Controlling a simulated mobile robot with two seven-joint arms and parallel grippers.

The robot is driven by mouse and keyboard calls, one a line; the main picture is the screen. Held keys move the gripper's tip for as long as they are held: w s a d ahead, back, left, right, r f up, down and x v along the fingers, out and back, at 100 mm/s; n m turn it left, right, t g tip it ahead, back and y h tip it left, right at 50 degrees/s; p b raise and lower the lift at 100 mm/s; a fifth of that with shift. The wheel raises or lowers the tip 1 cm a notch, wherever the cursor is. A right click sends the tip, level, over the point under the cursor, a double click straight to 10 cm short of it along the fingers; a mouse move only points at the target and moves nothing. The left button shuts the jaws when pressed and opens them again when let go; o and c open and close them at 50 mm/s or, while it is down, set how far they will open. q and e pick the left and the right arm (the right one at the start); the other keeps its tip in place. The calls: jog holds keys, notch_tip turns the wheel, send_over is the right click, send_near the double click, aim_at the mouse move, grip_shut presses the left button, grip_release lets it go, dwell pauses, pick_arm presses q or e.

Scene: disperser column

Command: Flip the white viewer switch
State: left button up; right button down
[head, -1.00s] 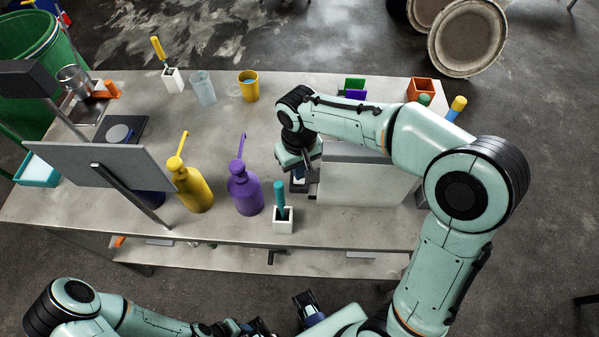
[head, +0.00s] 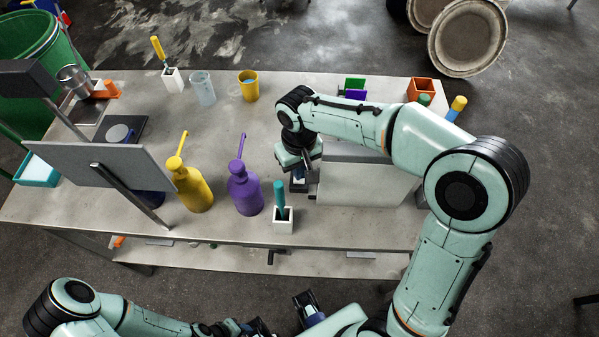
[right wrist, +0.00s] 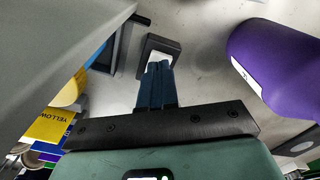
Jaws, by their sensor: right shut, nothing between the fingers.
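The viewer (head: 365,187), a pale box-like panel, stands on the right part of the table, partly hidden by my right arm. Its white switch (right wrist: 158,57) sits on a small dark base (right wrist: 160,43) and shows just beyond my fingertips in the right wrist view. In the head view the dark base (head: 299,187) is mostly hidden under the hand. My right gripper (right wrist: 157,68) is shut and empty, pointing down at the switch; I cannot tell whether it touches. My left gripper (head: 258,327) is low at the bottom edge, away from the table, its jaws unclear.
A purple pump bottle (head: 244,190) stands left of the switch and shows close by in the right wrist view (right wrist: 275,65). A white holder with a teal-handled tool (head: 283,222) stands in front. A yellow bottle (head: 192,187) is farther left. The table behind the bottles is fairly clear.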

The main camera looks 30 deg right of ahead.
pick_arm(q)
jog(key=shift+s+f+b, duration=0.2)
jog(key=shift+f+b, duration=0.4)
jog(key=shift+f, duration=0.05)
pick_arm(e)
jog(key=shift+f, duration=0.95)
pick_arm(q)
jog(key=shift+r, duration=0.1)
pick_arm(e)
jog(key=shift+r, duration=0.1)
notch_tip(320, 180, up, 3)
jog(key=p, duration=0.2)
jog(key=shift+r+p, duration=0.15)
jog(key=shift+p, duration=0.2)
jog(key=shift+r+p, duration=1.25)
jog(key=shift+r, duration=0.6)
pick_arm(q)
jog(key=r, duration=0.1)
jog(key=w+r, duration=0.1)
jog(key=r, duration=0.1)
jog(key=w+r, duration=0.1)
jog(key=r, duration=0.1)
jog(key=shift+w+r, duration=0.2)
jog(key=shift+w, duration=0.05)
pick_arm(e)
jog(key=shift+f, duration=0.1)
